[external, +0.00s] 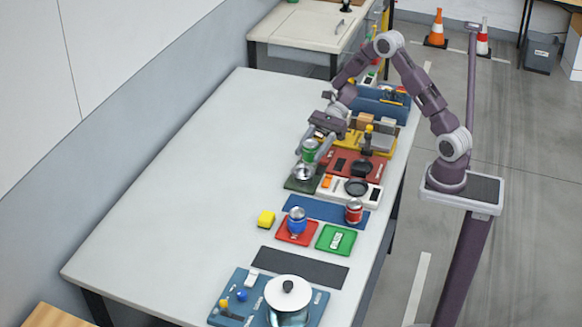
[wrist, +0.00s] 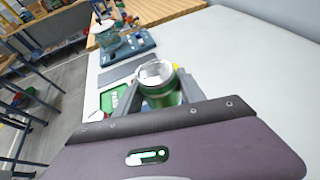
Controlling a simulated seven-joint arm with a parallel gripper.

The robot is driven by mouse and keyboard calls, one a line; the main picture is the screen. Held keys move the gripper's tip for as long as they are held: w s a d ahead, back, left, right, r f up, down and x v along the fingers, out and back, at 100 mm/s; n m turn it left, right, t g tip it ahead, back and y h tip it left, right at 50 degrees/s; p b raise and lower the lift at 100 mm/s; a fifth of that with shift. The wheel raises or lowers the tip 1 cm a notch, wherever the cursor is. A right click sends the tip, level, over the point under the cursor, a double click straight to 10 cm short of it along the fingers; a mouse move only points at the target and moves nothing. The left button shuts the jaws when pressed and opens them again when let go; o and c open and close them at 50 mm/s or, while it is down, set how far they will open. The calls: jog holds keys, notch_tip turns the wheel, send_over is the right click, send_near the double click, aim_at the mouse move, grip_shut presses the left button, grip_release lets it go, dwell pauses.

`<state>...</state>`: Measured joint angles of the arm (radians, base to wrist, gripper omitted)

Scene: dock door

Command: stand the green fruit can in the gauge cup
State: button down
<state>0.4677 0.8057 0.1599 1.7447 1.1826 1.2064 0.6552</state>
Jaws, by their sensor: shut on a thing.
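The green can (external: 310,146) is between the fingers of my gripper (external: 308,156), which is shut on it. It looks about upright. In the external view it appears just above or at the round metal cup (external: 302,173), which looks like the gauge cup, on a dark green plate (external: 292,184). I cannot tell whether can and cup touch. In the wrist view the green can (wrist: 163,98) shows its silver top between the two grey fingers of my gripper (wrist: 160,88). The cup is hidden there.
A white device with a dark disc (external: 356,187) and a red tray (external: 350,166) sit right of the cup. The table's left side is clear.

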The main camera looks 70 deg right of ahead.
aim_at(303, 166)
jog(key=w+d+r+m+t, duration=0.1)
jog(key=w+d+r+t, duration=0.1)
jog(key=w+d, duration=0.1)
jog(key=shift+m, duration=0.3)
jog(key=f, duration=1)
jog(key=shift+w+d, duration=0.25)
jog(key=shift+d, duration=0.15)
jog(key=shift+f, duration=0.15)
jog(key=shift+f, duration=0.5)
jog(key=c, duration=0.7)
grip_release()
jog(key=shift+h, duration=0.3)
